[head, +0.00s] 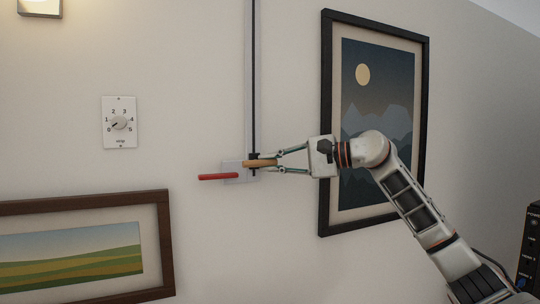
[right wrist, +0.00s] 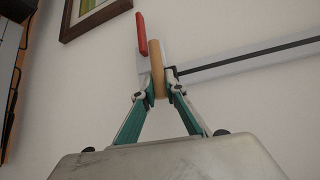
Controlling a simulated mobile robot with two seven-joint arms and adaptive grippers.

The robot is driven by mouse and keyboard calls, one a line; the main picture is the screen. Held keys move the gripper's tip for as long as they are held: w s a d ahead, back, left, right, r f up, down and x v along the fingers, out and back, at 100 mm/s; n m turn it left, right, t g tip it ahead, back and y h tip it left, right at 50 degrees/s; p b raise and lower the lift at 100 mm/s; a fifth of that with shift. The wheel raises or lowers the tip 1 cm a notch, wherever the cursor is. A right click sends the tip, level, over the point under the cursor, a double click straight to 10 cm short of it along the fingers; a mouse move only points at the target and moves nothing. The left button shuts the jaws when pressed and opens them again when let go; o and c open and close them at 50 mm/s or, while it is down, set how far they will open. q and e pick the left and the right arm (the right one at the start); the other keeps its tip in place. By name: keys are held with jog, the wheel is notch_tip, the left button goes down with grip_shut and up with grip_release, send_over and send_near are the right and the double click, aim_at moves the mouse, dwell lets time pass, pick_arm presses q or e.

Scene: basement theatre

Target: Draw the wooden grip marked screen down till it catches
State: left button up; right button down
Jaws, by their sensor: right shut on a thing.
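The wooden grip (head: 258,163) sits on a slider at the lower part of a vertical black slot in a pale wall track (head: 253,80). My right gripper (head: 272,163) is shut on the wooden grip, coming in from the right. The right wrist view also shows the wooden grip (right wrist: 157,68) between the fingertips (right wrist: 160,85). A red handle (head: 218,177) sticks out to the left just below the grip, and it shows beside the grip in the right wrist view (right wrist: 142,35). No screen and no readable marking on the grip are visible. My left gripper is not in view.
A framed mountain picture (head: 325,200) hangs on the wall behind my right arm. A landscape picture (head: 165,240) hangs at lower left. A dial plate (head: 120,140) is on the wall left of the track, and a lamp (head: 40,7) is at upper left. Dark equipment (head: 529,250) stands at lower right.

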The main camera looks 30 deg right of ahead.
jog(key=c, duration=2)
grip_release()
jog(key=shift+r, duration=0.1)
jog(key=shift+c, duration=0.2)
jog(key=v, duration=1.2)
jog(key=shift+s+r, duration=0.1)
jog(key=shift+s, duration=0.05)
